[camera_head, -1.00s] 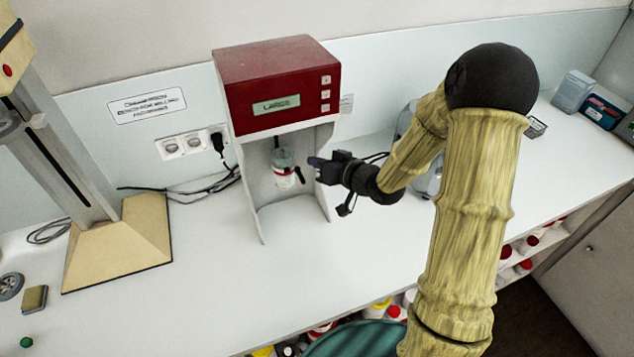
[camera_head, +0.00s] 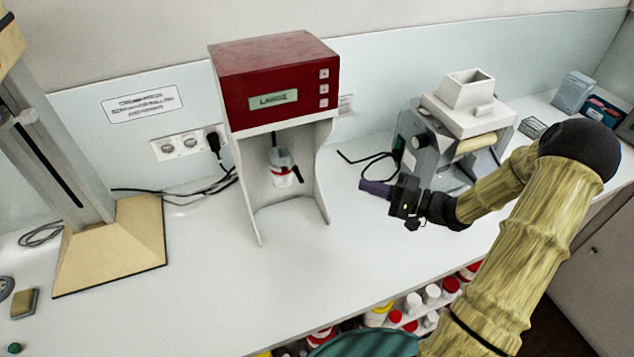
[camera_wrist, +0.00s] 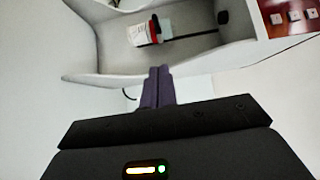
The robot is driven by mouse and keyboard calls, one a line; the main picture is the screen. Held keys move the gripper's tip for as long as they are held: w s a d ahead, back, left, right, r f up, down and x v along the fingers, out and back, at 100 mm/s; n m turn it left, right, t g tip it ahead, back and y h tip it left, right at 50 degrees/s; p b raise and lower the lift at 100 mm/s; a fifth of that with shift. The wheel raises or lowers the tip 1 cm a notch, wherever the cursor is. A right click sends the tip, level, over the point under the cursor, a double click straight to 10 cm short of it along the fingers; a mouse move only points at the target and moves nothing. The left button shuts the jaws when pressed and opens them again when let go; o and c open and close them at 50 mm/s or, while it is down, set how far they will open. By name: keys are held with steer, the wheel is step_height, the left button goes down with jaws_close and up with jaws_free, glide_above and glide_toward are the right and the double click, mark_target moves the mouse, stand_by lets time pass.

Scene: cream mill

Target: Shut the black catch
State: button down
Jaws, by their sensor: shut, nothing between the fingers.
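A red and white machine (camera_head: 278,100) stands on the counter with a jar (camera_head: 283,178) held in its open bay. A small dark lever (camera_head: 299,173) sits at the jar's right side and looks like the black catch. In the wrist view the white and red jar (camera_wrist: 138,34) lies across the bay, with a dark piece (camera_wrist: 155,27) at its rim. I cannot tell whether the catch is shut. My gripper (camera_head: 364,188) is shut and empty, to the right of the machine and apart from it. Its fingers (camera_wrist: 158,74) also show in the wrist view.
A grey mill with a white hopper (camera_head: 465,100) stands behind and right of my gripper. A tan-based stand (camera_head: 115,245) is at the left. Cables (camera_head: 200,190) lie behind the machine. The counter (camera_head: 240,290) in front is clear. Bottles (camera_head: 413,303) stand on shelves below.

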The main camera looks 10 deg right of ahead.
steer(key=shift+s+d, duration=0.1)
steer(key=shift+s, duration=0.05)
steer(key=p, duration=0.4)
glide_toward(298, 175)
steer(key=w, duration=0.4)
steer(key=a, duration=0.2)
steer(key=s+a+p, duration=0.1)
steer(key=a, duration=0.1)
steer(key=shift+a+f, duration=0.15)
steer(key=shift+f, duration=0.05)
